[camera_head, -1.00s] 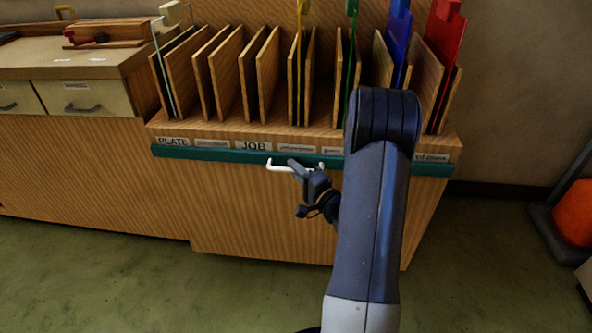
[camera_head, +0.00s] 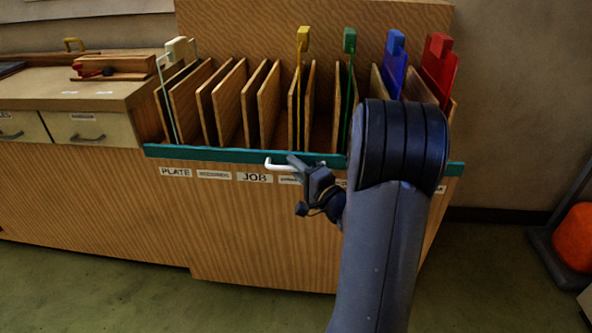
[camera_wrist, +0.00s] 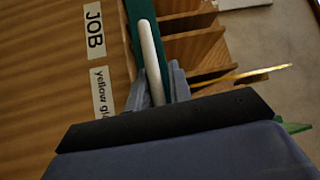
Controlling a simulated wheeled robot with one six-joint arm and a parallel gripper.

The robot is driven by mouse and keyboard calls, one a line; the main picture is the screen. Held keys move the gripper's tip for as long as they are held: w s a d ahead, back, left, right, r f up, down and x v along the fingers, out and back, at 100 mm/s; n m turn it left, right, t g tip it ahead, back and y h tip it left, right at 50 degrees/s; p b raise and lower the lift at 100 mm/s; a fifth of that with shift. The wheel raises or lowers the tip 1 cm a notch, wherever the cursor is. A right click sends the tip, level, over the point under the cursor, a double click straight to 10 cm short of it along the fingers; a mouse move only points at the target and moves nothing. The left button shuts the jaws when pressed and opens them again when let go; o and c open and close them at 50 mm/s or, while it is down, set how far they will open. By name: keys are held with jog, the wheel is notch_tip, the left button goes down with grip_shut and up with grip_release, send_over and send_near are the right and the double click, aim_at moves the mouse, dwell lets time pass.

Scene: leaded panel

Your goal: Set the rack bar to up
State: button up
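The rack bar (camera_head: 215,154) is a long teal bar across the front of the wooden rack. It sits at the rack's upper front edge, above the row of labels. Its white handle (camera_head: 272,166) sticks out near the middle. My gripper (camera_head: 294,166) is at the handle's right part. In the wrist view my gripper (camera_wrist: 158,82) has a finger on each side of the white handle (camera_wrist: 148,45) and is shut on it. The teal bar (camera_wrist: 134,12) runs just behind. My arm hides the bar's right part in the head view.
The rack holds wooden dividers and upright sheets: yellow (camera_head: 303,40), green (camera_head: 349,42), blue (camera_head: 393,60) and red (camera_head: 438,65). A bench with drawers (camera_head: 90,128) adjoins at left. An orange object (camera_head: 573,238) stands at far right. Green floor in front is clear.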

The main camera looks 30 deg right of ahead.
jog(key=o, duration=0.4)
jog(key=shift+r, duration=0.15)
jog(key=shift+c, duration=0.2)
jog(key=shift+s, duration=0.1)
jog(key=v, duration=1)
jog(key=shift+s, duration=0.3)
jog(key=shift+d, duration=0.1)
jog(key=x, duration=1)
jog(key=shift+w+f, duration=0.2)
jog(key=shift+w, duration=0.25)
jog(key=shift+f, duration=0.2)
